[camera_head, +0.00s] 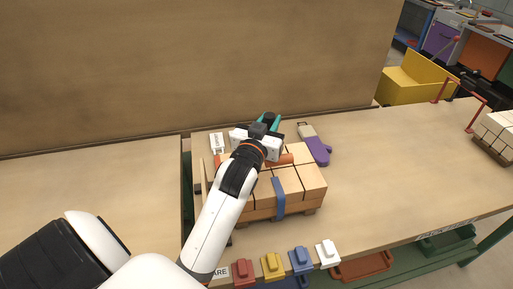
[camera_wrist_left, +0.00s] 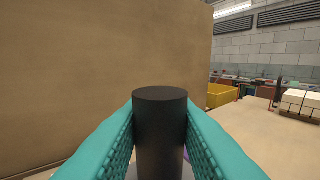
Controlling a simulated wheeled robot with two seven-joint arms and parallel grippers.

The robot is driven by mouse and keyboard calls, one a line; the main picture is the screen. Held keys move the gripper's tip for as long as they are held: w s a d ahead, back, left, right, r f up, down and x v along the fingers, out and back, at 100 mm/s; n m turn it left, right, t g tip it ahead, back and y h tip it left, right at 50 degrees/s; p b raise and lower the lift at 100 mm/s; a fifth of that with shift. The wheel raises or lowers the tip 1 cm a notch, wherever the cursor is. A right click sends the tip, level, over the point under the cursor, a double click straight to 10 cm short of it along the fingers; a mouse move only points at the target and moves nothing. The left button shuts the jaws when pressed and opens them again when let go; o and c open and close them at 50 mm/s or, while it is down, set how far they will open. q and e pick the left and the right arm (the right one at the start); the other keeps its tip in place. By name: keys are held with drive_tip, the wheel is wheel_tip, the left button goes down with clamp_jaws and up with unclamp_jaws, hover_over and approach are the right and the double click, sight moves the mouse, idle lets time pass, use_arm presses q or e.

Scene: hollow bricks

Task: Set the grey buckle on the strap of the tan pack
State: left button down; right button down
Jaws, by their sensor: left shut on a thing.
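The tan pack (camera_head: 300,183) is a block of tan bricks on a low wooden base on the bench. A blue strap (camera_head: 279,197) runs down its front side. My left gripper (camera_head: 268,119) is above the far side of the pack, its teal fingers shut on a dark, upright cylinder. In the left wrist view the cylinder (camera_wrist_left: 160,130) stands between the teal fingers. I cannot tell whether it is part of a buckle. No grey buckle can be made out clearly. My left arm hides part of the pack. My right gripper is not in view.
Red (camera_head: 243,271), yellow (camera_head: 273,264), blue (camera_head: 301,260) and white (camera_head: 328,252) blocks line the front edge. A purple-handled tool (camera_head: 315,148) lies behind the pack, and a white labelled item (camera_head: 217,143) to its left. A tall brown panel (camera_head: 190,60) stands behind.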

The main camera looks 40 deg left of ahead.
use_arm(q)
wheel_tip(320, 180, down, 4)
drive_tip(key=shift+w+d, duration=0.15)
wheel_tip(320, 180, down, 4)
drive_tip(key=shift+r, duration=0.15)
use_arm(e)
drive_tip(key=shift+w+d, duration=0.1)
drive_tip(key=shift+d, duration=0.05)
use_arm(q)
drive_tip(key=c, duration=1.2)
unclamp_jaws()
drive_tip(key=shift+f, duration=0.2)
drive_tip(key=shift+o, duration=0.2)
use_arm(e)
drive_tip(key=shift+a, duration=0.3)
